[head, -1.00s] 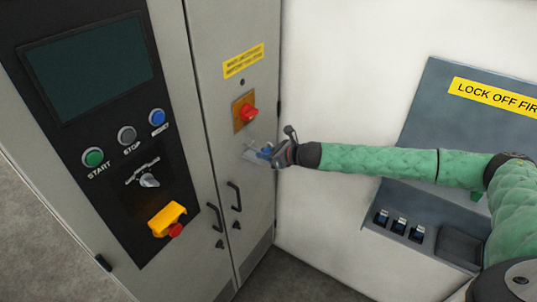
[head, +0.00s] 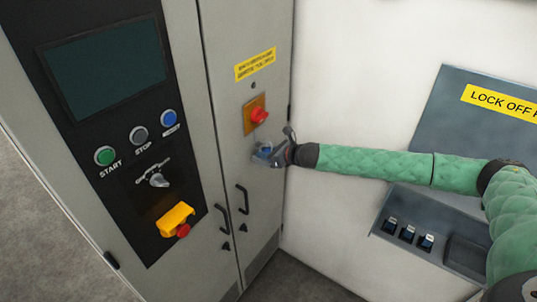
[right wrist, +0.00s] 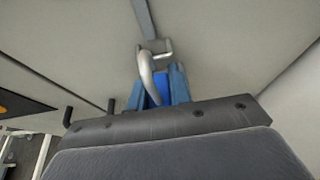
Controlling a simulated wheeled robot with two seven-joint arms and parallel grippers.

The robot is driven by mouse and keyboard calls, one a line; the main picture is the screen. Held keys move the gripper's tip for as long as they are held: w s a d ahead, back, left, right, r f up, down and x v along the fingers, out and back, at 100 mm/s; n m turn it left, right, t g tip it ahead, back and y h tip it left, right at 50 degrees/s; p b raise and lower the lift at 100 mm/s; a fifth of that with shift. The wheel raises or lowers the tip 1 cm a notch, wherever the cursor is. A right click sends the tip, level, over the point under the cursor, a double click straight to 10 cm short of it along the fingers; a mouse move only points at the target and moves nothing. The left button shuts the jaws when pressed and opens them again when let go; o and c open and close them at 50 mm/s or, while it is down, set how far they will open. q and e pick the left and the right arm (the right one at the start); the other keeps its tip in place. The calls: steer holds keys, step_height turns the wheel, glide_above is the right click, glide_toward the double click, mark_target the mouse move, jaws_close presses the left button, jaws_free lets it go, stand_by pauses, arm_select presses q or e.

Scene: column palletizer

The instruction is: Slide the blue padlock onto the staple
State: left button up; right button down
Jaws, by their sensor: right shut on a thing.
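My right gripper (head: 272,153) reaches in from the right to the narrow cabinet door, below the red rotary switch (head: 260,115). In the right wrist view its blue fingers (right wrist: 162,88) are shut on the blue padlock (right wrist: 160,86), whose body shows between them. The padlock's silver curved shackle (right wrist: 146,70) points up toward the door. The metal staple (right wrist: 163,50) stands out from the door right beside the top of the shackle. They overlap in the picture, and I cannot tell whether the shackle passes through the staple. My left gripper is out of view.
The wide cabinet panel at left carries a start button (head: 105,156) and a yellow-and-red switch (head: 177,220). Black door handles (head: 243,199) sit below my gripper. A grey lock board (head: 415,232) with several small padlocks hangs on the white wall at right.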

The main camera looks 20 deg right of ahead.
steer(key=shift+w+a+f, duration=0.1)
steer(key=shift+w+a, duration=0.4)
steer(key=shift+w, duration=0.1)
steer(key=shift+w+a+r, duration=0.1)
steer(key=shift+r, duration=0.15)
